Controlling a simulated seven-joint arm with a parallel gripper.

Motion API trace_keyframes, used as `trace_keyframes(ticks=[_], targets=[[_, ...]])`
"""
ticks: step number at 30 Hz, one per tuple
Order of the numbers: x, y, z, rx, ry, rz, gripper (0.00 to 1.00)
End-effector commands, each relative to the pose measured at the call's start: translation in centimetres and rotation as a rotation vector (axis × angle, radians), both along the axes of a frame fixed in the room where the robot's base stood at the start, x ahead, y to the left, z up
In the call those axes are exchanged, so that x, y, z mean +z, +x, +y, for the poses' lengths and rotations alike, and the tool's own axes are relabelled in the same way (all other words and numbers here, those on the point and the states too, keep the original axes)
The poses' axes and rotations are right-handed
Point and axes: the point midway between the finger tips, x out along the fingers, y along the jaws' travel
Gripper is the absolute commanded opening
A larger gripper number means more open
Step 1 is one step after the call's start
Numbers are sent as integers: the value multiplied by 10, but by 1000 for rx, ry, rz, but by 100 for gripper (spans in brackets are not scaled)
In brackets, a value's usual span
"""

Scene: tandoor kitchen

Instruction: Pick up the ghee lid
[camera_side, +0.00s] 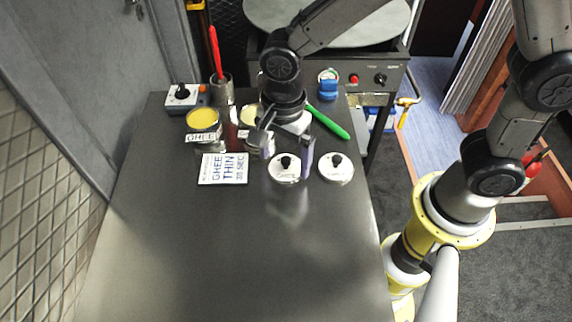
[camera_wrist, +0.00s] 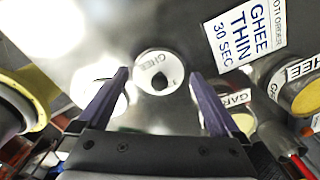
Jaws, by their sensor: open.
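The ghee lid (camera_wrist: 149,63) is a round pale disc with a black knob and the word GHEE, lying flat on the counter. In the side view, the ghee lid (camera_side: 285,174) is the left of two lids. My gripper (camera_wrist: 160,76) is open and empty, its fingertips appearing on either side of the lid in the wrist view. In the side view my gripper (camera_side: 287,157) is above and just behind the lid; I cannot tell the exact height gap. A second similar lid (camera_side: 336,172) lies just right of it; one finger partly hides it in the wrist view.
The ghee tin (camera_side: 203,119) and a second tin (camera_side: 250,115) stand at the back left. A GHEE THIN card (camera_side: 223,169) lies left of the lid. A green-handled tool (camera_side: 329,122) lies behind. The front counter (camera_side: 230,260) is clear.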

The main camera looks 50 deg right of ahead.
Motion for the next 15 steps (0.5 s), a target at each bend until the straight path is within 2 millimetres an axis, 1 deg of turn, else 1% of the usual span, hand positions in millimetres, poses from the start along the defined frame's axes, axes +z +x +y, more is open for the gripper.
trace_keyframes(ticks=[1,4,11,13,15], targets=[[-7,-1,-1,-1,-2,4,100],[-14,0,-1,-1,-1,2,100],[-15,0,0,-1,0,0,100],[-15,0,0,-1,0,0,91],[-15,0,0,-1,0,0,78]])
